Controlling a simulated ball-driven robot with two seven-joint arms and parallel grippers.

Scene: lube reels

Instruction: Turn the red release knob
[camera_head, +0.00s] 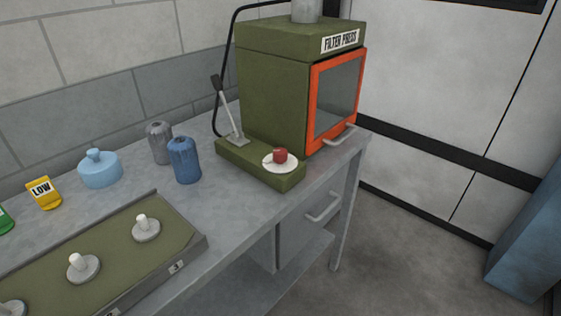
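The red release knob (280,155) sits on a round white plate (271,165) on top of a low olive-green block at the front of the filter press (275,85). A lever with a black grip (228,108) rises from the same block, left of the knob. The press has an orange-framed door (336,98) that appears shut. Neither of my grippers is in view.
A drawer handle (323,207) sticks out in front.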

